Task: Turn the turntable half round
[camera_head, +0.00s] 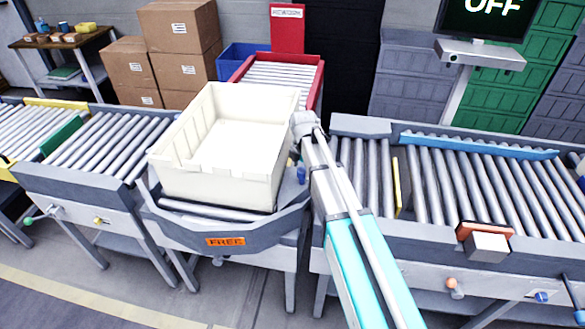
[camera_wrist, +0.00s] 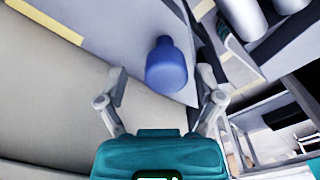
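The turntable (camera_head: 225,240) is a grey roller table with an orange FREE label in the head view's middle. A cream bin (camera_head: 225,192) sits on it, slightly askew to the picture. A blue knob (camera_head: 301,174) shows at the turntable's right side, partly hidden by my arm. My gripper (camera_wrist: 161,76) is open in the wrist view, with the blue knob (camera_wrist: 166,68) lying between or just beyond its fingertips. Gaps show on both sides of the knob. In the head view the arm's own links mostly hide the fingers.
Roller conveyors stand left (camera_head: 100,145) and right (camera_head: 450,180) of the turntable, and a red-sided one (camera_head: 318,85) behind it. The right conveyor has a yellow plate (camera_head: 402,185) and a blue rail (camera_head: 480,146). Cardboard boxes (camera_head: 180,35) are stacked at the back. A screen (camera_head: 490,12) reads OFF.

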